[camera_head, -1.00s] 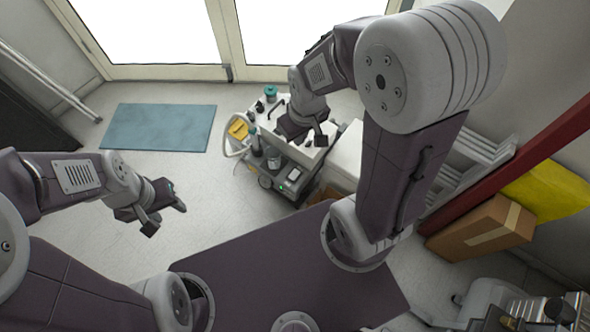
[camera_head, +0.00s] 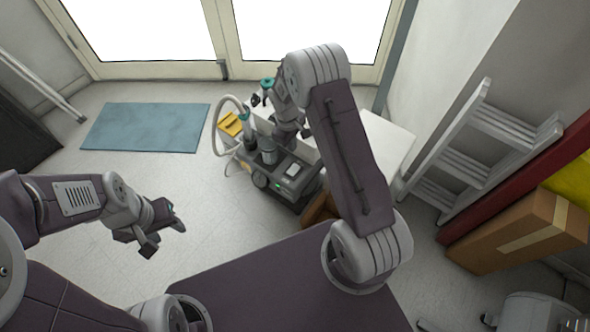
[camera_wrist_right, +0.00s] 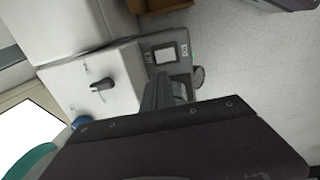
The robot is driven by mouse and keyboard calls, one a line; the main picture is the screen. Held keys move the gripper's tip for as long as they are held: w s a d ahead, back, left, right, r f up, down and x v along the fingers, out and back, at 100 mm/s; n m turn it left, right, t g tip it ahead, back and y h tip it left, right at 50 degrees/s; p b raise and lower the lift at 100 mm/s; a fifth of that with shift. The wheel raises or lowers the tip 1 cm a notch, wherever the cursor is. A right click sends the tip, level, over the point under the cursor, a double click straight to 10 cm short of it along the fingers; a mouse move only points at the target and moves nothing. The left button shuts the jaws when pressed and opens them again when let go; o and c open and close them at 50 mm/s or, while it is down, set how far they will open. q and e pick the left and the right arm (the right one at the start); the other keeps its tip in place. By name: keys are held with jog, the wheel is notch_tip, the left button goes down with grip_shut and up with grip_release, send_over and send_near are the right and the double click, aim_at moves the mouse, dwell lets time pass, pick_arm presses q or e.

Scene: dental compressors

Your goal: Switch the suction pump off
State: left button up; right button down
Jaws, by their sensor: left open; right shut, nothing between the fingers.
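The suction pump (camera_head: 262,178) is a grey machine on the floor with a hose, canisters and a dial on its front. A pale square panel (camera_head: 292,169) sits on its top, with a small green light near it. In the right wrist view this panel (camera_wrist_right: 165,55) and the green light (camera_wrist_right: 193,57) show just beyond my right gripper (camera_wrist_right: 160,92). That gripper is shut and empty. In the head view my right gripper (camera_head: 286,140) is over the back of the pump, partly hidden by its arm; contact cannot be told. My left gripper (camera_head: 160,228) is open and empty, left of the pump.
A white cabinet (camera_head: 385,140) stands behind and right of the pump. A yellow item (camera_head: 230,124) lies left of it. A stepladder (camera_head: 480,150) and a cardboard box (camera_head: 530,232) are on the right. A blue mat (camera_head: 145,127) and open floor lie on the left.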

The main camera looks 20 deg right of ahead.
aim_at(296, 167)
dwell(0.3)
jog(key=f+b, duration=0.1)
jog(key=f, duration=0.3)
jog(key=d+f+b, duration=0.1)
jog(key=f+b, duration=0.1)
jog(key=f, duration=0.3)
jog(key=f+b, duration=0.2)
jog(key=f, duration=0.2)
jog(key=shift+w+d+f, duration=0.15)
jog(key=shift+w+d, duration=0.05)
jog(key=shift+w, duration=0.2)
jog(key=shift+f, duration=0.25)
